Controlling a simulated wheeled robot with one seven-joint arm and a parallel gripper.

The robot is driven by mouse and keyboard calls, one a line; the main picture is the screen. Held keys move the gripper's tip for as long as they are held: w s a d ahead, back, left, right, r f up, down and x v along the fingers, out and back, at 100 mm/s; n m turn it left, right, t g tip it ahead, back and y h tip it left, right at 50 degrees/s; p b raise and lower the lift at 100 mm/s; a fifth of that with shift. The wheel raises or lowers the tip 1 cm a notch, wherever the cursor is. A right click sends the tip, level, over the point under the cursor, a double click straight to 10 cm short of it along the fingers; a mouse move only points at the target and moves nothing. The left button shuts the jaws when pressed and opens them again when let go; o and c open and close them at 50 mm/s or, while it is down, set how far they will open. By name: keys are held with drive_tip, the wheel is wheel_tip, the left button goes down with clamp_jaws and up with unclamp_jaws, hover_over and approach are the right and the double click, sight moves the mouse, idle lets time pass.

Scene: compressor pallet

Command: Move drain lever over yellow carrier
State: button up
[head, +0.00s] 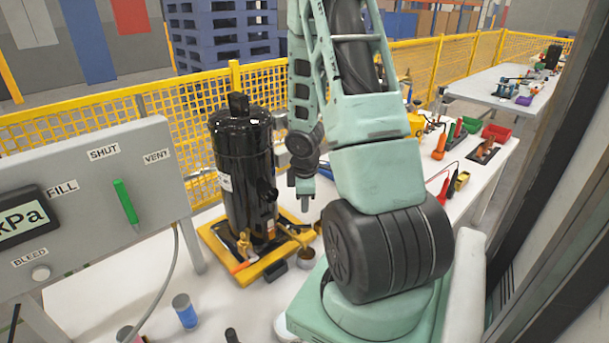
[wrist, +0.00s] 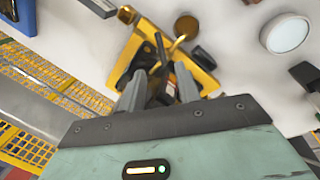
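The yellow carrier (head: 222,262) lies on the white table in the head view, under a tall black compressor (head: 240,165). A brass fitting (head: 243,246) with an orange-red strip stands at its front. I cannot tell for certain which part is the drain lever. My gripper (head: 304,207) points down beside the compressor, on its right, in the head view. In the wrist view my gripper's two fingers (wrist: 159,72) stand apart in front of yellow parts (wrist: 118,78). A dark narrow piece (wrist: 159,58) shows between them; whether they hold it is unclear.
A grey panel (head: 90,215) marked FILL, SHUT and VENT, with a green lever (head: 126,202), stands at the left. A blue can (head: 185,311) is in front. A yellow mesh fence (head: 140,125) runs behind. A round white-topped item (wrist: 287,35) lies right in the wrist view.

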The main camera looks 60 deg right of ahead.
wheel_tip(320, 180, up, 7)
drive_tip(key=a+p, duration=0.1)
drive_tip(key=p, duration=0.1)
drive_tip(key=shift+s+p, duration=0.35)
drive_tip(key=shift+s, duration=0.05)
drive_tip(key=shift+a, duration=0.1)
drive_tip(key=w+a+r, duration=0.2)
drive_tip(key=a, duration=0.6)
drive_tip(key=w+a+r+b, duration=0.1)
drive_tip(key=w+a+r, duration=0.1)
drive_tip(key=a, duration=0.5)
drive_tip(key=w+a+r, duration=0.2)
drive_tip(key=w+a, duration=0.1)
drive_tip(key=a, duration=0.5)
drive_tip(key=s+a+r+y, duration=0.1)
drive_tip(key=s+a+r, duration=0.1)
drive_tip(key=s+a, duration=0.6)
drive_tip(key=s+a+r+n+g+y, duration=0.1)
drive_tip(key=s+a+r, duration=0.2)
drive_tip(key=s+a, duration=0.4)
drive_tip(key=a, duration=0.7)
drive_tip(key=shift+s+b, duration=0.4)
